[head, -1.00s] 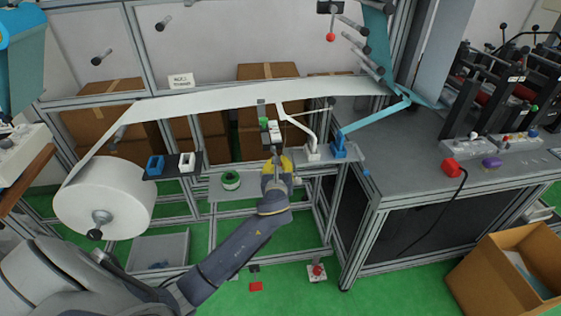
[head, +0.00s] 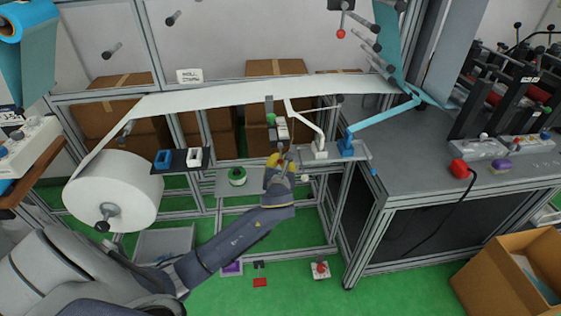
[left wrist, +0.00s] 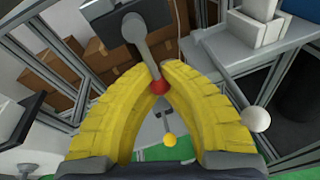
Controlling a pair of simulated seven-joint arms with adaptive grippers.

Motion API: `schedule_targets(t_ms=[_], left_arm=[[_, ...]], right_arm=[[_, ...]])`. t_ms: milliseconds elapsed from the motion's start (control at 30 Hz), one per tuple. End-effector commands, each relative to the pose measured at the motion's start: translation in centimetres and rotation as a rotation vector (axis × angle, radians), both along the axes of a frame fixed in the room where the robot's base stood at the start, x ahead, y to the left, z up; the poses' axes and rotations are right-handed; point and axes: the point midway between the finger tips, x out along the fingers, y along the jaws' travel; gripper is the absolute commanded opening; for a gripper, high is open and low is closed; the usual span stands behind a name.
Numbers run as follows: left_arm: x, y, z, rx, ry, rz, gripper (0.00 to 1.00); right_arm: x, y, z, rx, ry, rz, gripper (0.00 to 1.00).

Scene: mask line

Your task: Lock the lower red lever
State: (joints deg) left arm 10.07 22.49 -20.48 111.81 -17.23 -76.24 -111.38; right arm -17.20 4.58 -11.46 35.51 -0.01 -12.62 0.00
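The lower red lever is a grey bar with a red knob (left wrist: 159,87), hanging from a dark block in the left wrist view. My left gripper (left wrist: 160,78) has its yellow fingertips drawn together around the red knob, one on each side. In the head view the left gripper (head: 279,159) is just under the small green and white unit (head: 277,126) below the paper web; its fingers largely hide the knob there. Another lever with a red knob (head: 341,34) is higher up at the top. My right gripper is not in view.
A white ball knob (left wrist: 255,119) is close to the right finger. The white bracket (head: 320,149) and blue bracket (head: 347,146) stand on a grey plate to the right. A white paper roll (head: 113,190) is at the left. The web (head: 220,97) spans above the gripper.

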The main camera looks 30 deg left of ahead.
Motion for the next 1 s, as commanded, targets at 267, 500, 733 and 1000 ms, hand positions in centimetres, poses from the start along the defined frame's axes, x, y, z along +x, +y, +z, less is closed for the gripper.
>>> schedule_targets(t_ms=[267,500,733,1000], left_arm=[[0.0,-0.2,0.0,0.000,0.000,-0.003,0.15],[0.0,-0.1,0.0,0.000,0.000,-0.001,0.43],[0.0,0.0,0.0,0.000,0.000,0.000,0.43],[-2.0,-1.1,0.4,-0.001,0.000,-0.002,0.43]], right_arm=[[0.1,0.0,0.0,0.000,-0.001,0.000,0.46],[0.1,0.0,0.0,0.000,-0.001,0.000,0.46],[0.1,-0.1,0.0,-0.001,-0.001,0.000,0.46],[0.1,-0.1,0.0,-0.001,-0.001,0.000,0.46]])
